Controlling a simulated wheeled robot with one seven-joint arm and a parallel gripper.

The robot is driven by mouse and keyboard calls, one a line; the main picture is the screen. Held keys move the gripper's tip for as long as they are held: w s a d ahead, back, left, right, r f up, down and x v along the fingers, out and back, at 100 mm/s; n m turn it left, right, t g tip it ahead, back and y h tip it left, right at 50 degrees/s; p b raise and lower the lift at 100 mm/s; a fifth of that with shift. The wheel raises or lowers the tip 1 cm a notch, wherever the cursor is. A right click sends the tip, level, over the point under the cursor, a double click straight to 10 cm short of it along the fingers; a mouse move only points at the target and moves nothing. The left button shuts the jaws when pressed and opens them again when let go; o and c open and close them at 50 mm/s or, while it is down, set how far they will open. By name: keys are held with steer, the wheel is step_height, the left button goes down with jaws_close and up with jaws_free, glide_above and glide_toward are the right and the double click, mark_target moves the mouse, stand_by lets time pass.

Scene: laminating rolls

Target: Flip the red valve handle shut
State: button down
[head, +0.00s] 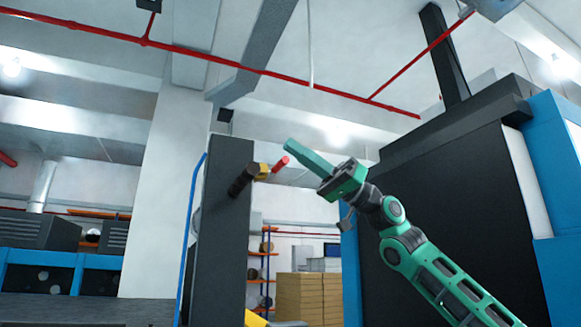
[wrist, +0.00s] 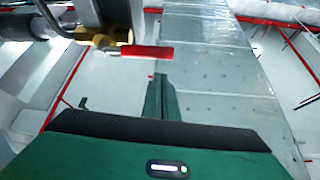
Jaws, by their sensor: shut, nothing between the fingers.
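The red valve handle (head: 280,164) sticks out to the right from a brass-yellow valve body (head: 262,171) on a dark pipe stub (head: 242,181). The stub comes from a tall dark grey panel. In the wrist view the red handle (wrist: 147,53) lies across the upper middle, pointing right from the yellow valve body (wrist: 105,38). My green gripper (head: 290,146) is shut and empty, its fingertips close to the handle in the head view. In the wrist view my gripper (wrist: 161,78) points up, just below the handle's right end. I cannot tell whether it touches the handle.
A large black and blue machine (head: 445,210) stands right behind my arm. Stacked boxes (head: 308,298) and shelves are farther back. Free air lies above the valve.

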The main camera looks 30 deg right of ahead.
steer(key=r+v, duration=0.1)
steer(key=v, duration=0.8)
steer(key=shift+w+d, duration=0.2)
steer(key=shift+d, duration=0.45)
steer(key=shift+f, duration=0.15)
